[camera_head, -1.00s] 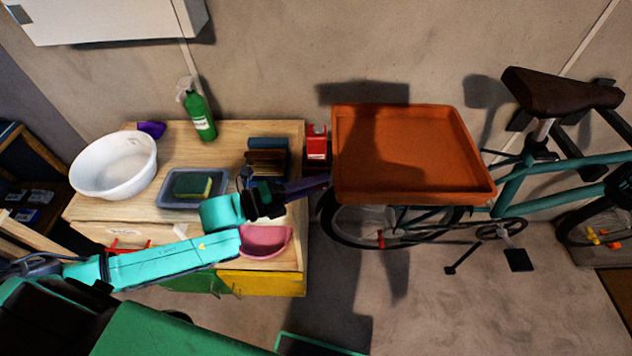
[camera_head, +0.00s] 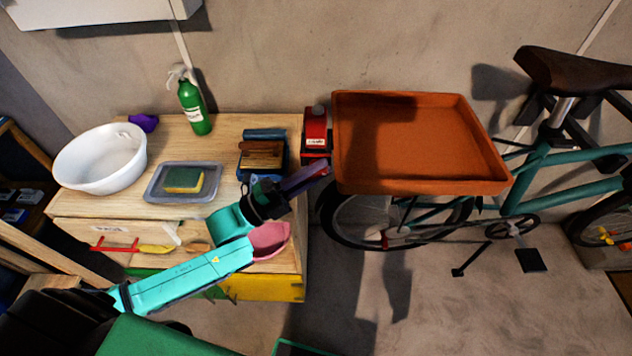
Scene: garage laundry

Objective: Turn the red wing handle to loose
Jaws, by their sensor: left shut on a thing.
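A red unit (camera_head: 316,132) with a pale label and a grey round top stands at the back right corner of the wooden cabinet, against the tray. No wing handle can be clearly made out on it. My left gripper (camera_head: 318,172) reaches in low over the cabinet's right edge. Its dark fingers point up and right, with the tips just below the red unit and close to the tray's left side. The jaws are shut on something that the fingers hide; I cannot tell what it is. My right gripper is not in view.
The orange tray (camera_head: 424,182) is right beside the fingertips, above a bicycle wheel (camera_head: 330,220). The wooden cabinet top (camera_head: 225,140) carries a white bowl (camera_head: 100,165), a green spray bottle (camera_head: 193,108), a grey tray with a sponge (camera_head: 184,180) and brushes (camera_head: 262,155). A pink bowl (camera_head: 270,240) is under my wrist.

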